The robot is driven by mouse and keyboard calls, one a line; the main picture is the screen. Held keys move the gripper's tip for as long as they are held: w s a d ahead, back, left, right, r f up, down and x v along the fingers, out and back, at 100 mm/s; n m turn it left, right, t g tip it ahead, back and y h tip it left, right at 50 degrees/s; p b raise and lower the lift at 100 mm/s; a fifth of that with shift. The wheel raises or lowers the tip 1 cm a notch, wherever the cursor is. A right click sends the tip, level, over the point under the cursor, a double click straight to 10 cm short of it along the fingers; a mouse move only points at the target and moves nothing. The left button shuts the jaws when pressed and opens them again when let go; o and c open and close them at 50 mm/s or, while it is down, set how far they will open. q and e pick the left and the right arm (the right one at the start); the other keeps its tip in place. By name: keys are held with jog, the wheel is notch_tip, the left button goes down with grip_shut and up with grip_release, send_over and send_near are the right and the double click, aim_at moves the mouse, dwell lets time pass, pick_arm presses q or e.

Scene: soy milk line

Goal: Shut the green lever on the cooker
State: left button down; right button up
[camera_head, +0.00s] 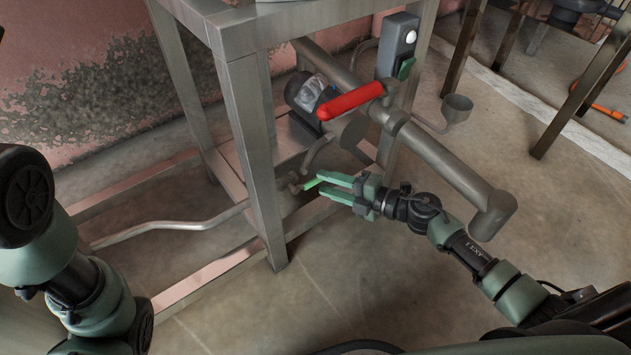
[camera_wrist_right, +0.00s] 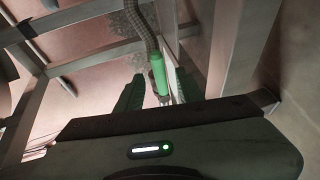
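The green lever (camera_head: 311,184) is a short bright green handle low on the pipework under the metal frame. It also shows in the right wrist view (camera_wrist_right: 158,74), at the end of a ribbed grey pipe. My right gripper (camera_head: 328,187) is open at the lever, its green fingers pointing left. In the wrist view the lever appears between the two fingers (camera_wrist_right: 160,92), with a visible gap on each side. I cannot tell whether either finger touches it. The fingers partly hide the lever's base in the head view. My left gripper is out of view; only my left arm shows.
A large red lever (camera_head: 351,101) sits above on a thick grey pipe (camera_head: 445,163). A switch box (camera_head: 397,45) is on the frame's right leg. The frame's front leg (camera_head: 256,160) stands left of my right gripper. Bare floor lies in front.

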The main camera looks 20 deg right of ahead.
aim_at(316, 181)
jog(key=shift+b+x, duration=0.55)
jog(key=shift+x, duration=1.3)
grip_shut()
